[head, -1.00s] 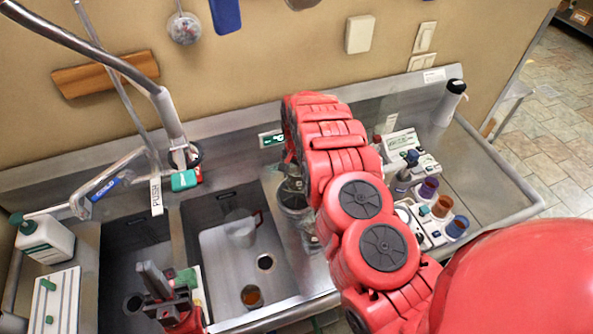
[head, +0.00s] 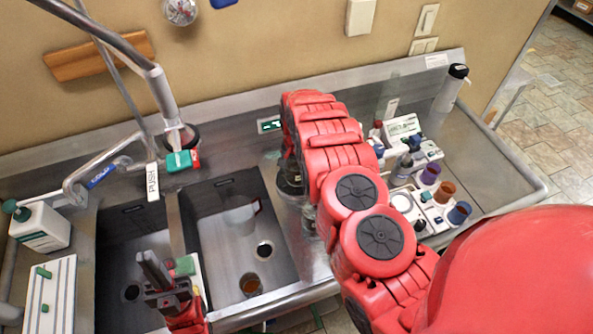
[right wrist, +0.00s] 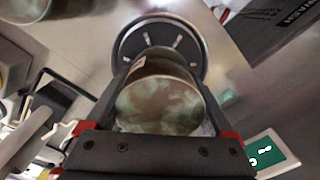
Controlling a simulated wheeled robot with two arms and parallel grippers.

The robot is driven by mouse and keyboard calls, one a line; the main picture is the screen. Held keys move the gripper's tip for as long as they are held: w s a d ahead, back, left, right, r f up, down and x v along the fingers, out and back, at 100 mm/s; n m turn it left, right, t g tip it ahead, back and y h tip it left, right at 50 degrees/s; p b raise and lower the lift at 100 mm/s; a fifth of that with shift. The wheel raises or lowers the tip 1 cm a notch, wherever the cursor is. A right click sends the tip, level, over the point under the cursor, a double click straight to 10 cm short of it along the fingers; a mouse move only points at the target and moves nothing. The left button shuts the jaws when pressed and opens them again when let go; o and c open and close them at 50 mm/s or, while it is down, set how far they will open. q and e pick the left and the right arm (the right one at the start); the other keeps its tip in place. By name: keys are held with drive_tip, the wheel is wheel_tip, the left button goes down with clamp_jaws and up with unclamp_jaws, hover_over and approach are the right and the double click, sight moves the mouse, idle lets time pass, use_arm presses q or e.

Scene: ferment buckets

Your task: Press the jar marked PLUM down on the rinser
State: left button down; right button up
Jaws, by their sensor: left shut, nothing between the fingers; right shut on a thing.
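A glass jar with a mottled brown-green end (right wrist: 160,105) is between the dark fingers of my right gripper (right wrist: 160,112), which is shut on it. No PLUM marking is readable. The round dark rinser (right wrist: 190,45), with pale spokes, shows just beyond the jar in the right wrist view. The jar overlaps part of it, and I cannot tell whether they touch. In the head view my red right arm hides the right gripper and most of this spot. My left gripper (head: 153,270) is shut and empty above the front of the sink divider.
Two sink basins lie left of my right arm; an amber cup (head: 250,285) stands in the right one (head: 222,250). A tap marked PUSH (head: 152,182) hangs over them. Several coloured cups, including an orange one (head: 444,191), stand right of the arm. A white-green bottle (head: 40,228) stands at left.

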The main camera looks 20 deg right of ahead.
sight(296, 169)
drive_tip(key=shift+f+b, duration=0.8)
drive_tip(key=shift+f, duration=0.3)
idle(0.4)
drive_tip(key=shift+r, duration=0.15)
idle(1.3)
drive_tip(key=shift+r+p, duration=0.95)
drive_tip(key=shift+r, duration=0.45)
drive_tip(key=shift+r+p, duration=1.25)
drive_tip(key=shift+r, duration=1.25)
